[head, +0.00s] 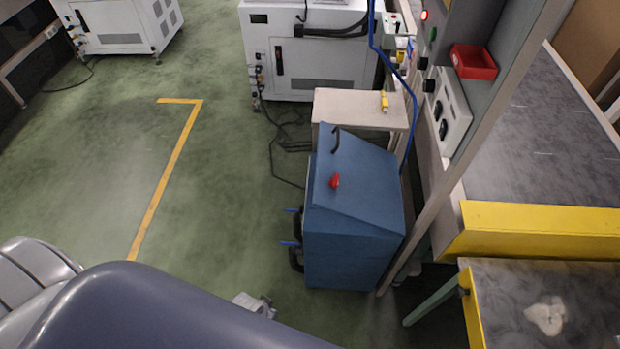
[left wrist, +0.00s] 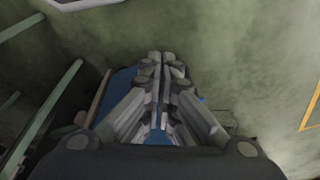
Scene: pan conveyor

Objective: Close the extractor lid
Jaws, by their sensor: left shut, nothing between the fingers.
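The extractor is a blue cabinet (head: 350,262) standing on the floor at the middle right of the head view. Its lid (head: 362,190) is a sloping blue panel on top, with a red knob (head: 334,181) and a black handle (head: 335,140) near the far end. I cannot tell exactly how far the lid stands from the body. My left gripper (head: 258,304) shows partly beyond my dark arm, left of and apart from the cabinet. In the left wrist view its fingers (left wrist: 161,58) are shut and empty, with blue surface (left wrist: 122,84) partly hidden behind them. My right gripper is out of view.
A small beige table (head: 360,105) stands right behind the extractor. A slanted post and a workbench with a yellow edge (head: 540,228) are to the right. Black hoses with blue levers (head: 290,244) stick out on the cabinet's left side.

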